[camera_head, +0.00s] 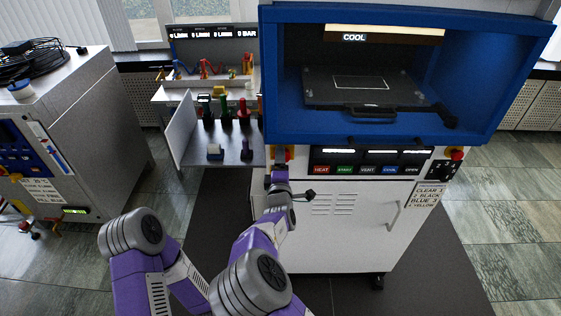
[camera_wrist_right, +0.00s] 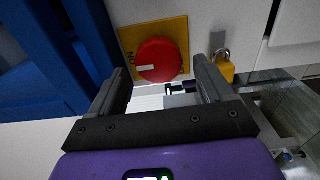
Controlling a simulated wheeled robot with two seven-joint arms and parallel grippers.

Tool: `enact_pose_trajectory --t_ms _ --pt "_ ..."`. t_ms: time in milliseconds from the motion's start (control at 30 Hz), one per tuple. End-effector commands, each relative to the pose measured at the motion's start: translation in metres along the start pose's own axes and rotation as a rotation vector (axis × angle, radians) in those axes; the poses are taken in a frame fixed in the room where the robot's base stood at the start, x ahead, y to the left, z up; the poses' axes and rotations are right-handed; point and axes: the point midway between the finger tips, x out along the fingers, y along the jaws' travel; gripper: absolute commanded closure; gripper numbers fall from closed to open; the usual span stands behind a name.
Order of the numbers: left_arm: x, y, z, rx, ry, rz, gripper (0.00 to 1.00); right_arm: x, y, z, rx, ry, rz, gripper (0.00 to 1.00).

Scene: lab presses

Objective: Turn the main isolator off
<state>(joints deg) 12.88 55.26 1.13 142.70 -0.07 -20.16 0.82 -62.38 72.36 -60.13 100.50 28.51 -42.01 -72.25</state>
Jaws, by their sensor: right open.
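The main isolator is a round red knob (camera_wrist_right: 158,60) with a small pale mark on its face, set on a yellow plate (camera_wrist_right: 127,38) on the white press front. In the right wrist view it lies just ahead of my right gripper (camera_wrist_right: 162,82). The fingers are open on either side of the knob's lower area; I cannot tell if they touch it. In the head view my right gripper (camera_head: 280,172) is at the upper left of the press's white cabinet, where red and yellow show only in part. My left gripper is not in view.
A yellow padlock (camera_wrist_right: 223,68) hangs just right of the right finger. The blue press chamber (camera_head: 390,130) overhangs above. A button row (camera_head: 366,170) and a red emergency stop (camera_head: 456,154) lie to the right. A tool shelf (camera_head: 228,160) stands left.

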Motion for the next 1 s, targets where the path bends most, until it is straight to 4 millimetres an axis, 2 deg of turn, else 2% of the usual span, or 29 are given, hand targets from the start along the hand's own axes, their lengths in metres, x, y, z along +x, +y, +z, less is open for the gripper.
enact_pose_trajectory --t_ms 300,433,600,1000 --pt "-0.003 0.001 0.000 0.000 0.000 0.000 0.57 -0.047 0.000 0.000 -0.001 0.000 -0.002 0.20" --pt "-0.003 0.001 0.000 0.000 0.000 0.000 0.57 -0.060 0.000 0.000 -0.001 -0.001 -0.001 0.20" --pt "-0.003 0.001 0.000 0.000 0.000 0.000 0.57 -0.066 0.000 0.001 0.000 -0.001 0.000 0.20" --pt "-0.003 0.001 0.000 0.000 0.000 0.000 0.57 -0.066 0.000 0.001 0.000 -0.001 -0.001 0.20"
